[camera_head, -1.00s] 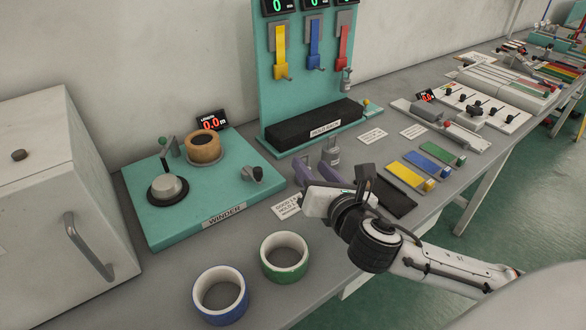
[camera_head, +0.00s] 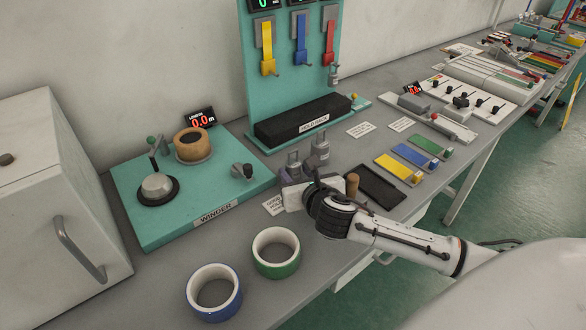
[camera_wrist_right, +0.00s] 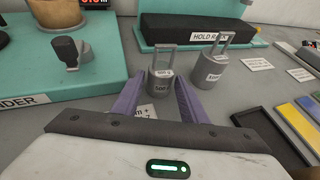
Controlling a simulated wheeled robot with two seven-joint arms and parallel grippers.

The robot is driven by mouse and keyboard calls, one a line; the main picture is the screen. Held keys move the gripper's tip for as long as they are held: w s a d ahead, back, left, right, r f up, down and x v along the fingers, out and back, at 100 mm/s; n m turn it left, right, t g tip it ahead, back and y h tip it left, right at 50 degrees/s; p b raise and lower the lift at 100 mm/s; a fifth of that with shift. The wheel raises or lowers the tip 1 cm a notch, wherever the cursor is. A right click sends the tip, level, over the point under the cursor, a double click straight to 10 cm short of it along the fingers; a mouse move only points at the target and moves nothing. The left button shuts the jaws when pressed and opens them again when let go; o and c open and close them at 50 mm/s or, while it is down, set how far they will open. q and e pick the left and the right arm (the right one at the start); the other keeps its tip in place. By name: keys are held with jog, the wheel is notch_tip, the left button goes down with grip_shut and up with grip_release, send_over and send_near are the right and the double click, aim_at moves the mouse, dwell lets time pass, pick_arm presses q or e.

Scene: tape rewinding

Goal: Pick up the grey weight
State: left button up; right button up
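Two grey weights with handles stand on the grey table. The nearer weight (camera_head: 294,168), labelled 500 g, also shows in the right wrist view (camera_wrist_right: 161,82), between my fingers. The other weight (camera_head: 320,149) stands just behind and to the right, and shows in the wrist view too (camera_wrist_right: 211,72). My right gripper (camera_wrist_right: 160,92) is open, its two purple fingers on either side of the nearer weight with small gaps visible. In the head view my right gripper (camera_head: 293,182) is low over the table beside it. My left gripper is not in view.
The teal winder board (camera_head: 160,232) is left of the gripper. A dark tray (camera_head: 378,188) is at right. The black hold block (camera_head: 303,122) stands behind the weights.

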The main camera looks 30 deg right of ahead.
aim_at(295, 167)
jog(key=shift+w+d+f, duration=0.1)
jog(key=shift+w+f, duration=0.05)
jog(key=shift+w, duration=0.25)
grip_shut()
jog(key=shift+r, duration=5.15)
